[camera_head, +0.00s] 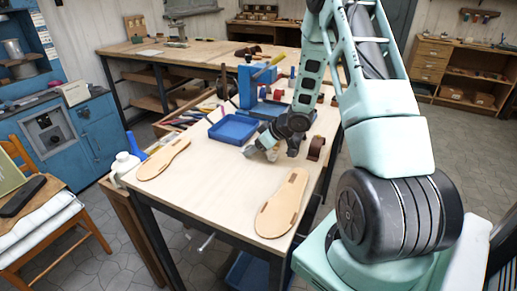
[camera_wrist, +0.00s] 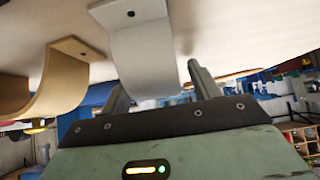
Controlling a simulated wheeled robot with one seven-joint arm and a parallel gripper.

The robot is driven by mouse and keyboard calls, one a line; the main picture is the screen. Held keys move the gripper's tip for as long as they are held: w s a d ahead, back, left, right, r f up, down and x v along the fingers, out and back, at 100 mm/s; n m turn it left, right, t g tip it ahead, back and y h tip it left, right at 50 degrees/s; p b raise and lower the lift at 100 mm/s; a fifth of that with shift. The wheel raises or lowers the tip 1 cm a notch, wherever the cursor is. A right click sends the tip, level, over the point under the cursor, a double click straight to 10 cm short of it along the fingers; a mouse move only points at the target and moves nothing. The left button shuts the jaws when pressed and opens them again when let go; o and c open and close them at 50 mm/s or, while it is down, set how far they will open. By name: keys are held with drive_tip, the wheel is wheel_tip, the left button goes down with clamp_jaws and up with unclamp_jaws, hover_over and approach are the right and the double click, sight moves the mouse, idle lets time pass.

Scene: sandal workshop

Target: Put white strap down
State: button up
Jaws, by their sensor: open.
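The white strap (camera_wrist: 140,48) is a curved band with a small hole near its end. In the wrist view it lies between the two fingers of my gripper (camera_wrist: 157,82). The fingers are open, with the strap's end against or very near the pale tabletop (camera_wrist: 240,25); I cannot tell exact contact. In the head view my gripper (camera_head: 268,149) is low over the workbench (camera_head: 222,185), and the strap is mostly hidden there. A tan strap (camera_wrist: 62,78) stands beside the white one in the wrist view. Two sandal soles (camera_head: 163,160) (camera_head: 282,204) lie flat on the bench.
A blue tray (camera_head: 233,129) sits just behind my gripper. A dark brown curved piece (camera_head: 316,148) stands to its right, near the bench edge. A white bottle (camera_head: 124,164) is at the left edge. The bench between the soles is clear.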

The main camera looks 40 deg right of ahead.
drive_tip(key=c, duration=1.1)
drive_tip(key=shift+r, duration=0.1)
